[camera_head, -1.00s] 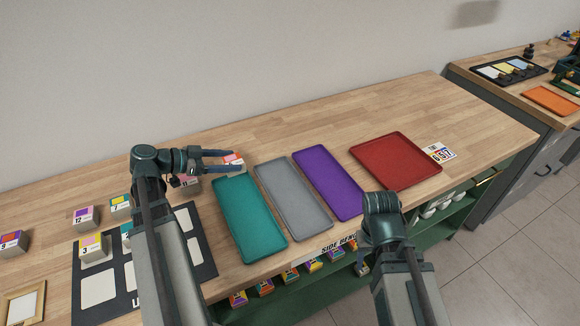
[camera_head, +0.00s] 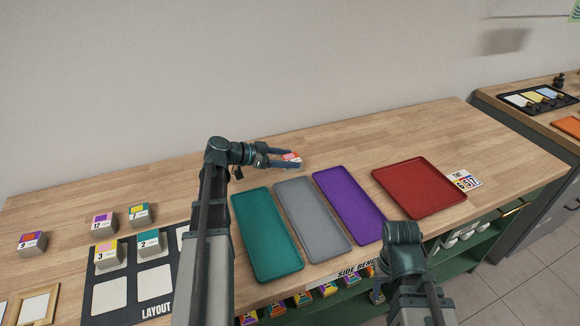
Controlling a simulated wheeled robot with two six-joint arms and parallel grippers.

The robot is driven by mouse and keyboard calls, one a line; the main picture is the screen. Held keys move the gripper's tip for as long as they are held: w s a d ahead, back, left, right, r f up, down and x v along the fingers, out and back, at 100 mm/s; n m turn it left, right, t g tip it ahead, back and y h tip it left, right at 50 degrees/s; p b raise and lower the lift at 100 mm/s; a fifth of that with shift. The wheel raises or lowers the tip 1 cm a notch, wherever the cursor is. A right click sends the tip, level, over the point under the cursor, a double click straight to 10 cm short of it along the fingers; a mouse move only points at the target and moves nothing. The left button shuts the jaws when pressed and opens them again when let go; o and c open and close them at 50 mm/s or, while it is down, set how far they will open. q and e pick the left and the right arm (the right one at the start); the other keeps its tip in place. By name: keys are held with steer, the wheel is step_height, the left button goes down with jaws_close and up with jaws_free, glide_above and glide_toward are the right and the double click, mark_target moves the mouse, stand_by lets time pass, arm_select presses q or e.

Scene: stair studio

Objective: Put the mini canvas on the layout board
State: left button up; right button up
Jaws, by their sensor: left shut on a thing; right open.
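My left gripper (camera_head: 289,160) is shut on a small mini canvas with a red and pink face (camera_head: 291,156). It holds it over the bench behind the grey and purple trays; the fingers hide part of it. The black layout board (camera_head: 133,308) lies at the lower left, its right part hidden by my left arm. Canvas 3 (camera_head: 107,256) and canvas 2 (camera_head: 150,243) stand on its back row; pale front slots show bare. My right gripper (camera_head: 377,294) is mostly hidden below my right wrist, by the bench's front edge.
Canvases 12 (camera_head: 104,223), 7 (camera_head: 139,214) and 9 (camera_head: 32,242) stand behind and left of the board. Teal (camera_head: 267,235), grey (camera_head: 312,220), purple (camera_head: 348,207) and red (camera_head: 418,188) trays lie empty. A number card (camera_head: 465,180) lies by the red tray. The bench's back strip is clear.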

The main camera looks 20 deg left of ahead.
arm_select(q)
steer(key=shift+w+d, duration=0.15)
steer(key=shift+w, duration=0.15)
steer(key=f+b, duration=0.3)
steer(key=shift+w+d+f+b, duration=0.15)
steer(key=shift+w+f+b, duration=0.1)
steer(key=shift+f+b, duration=0.1)
steer(key=shift+f, duration=0.2)
steer(key=o, duration=1.3)
steer(key=shift+r, duration=0.1)
steer(key=shift+o, duration=0.2)
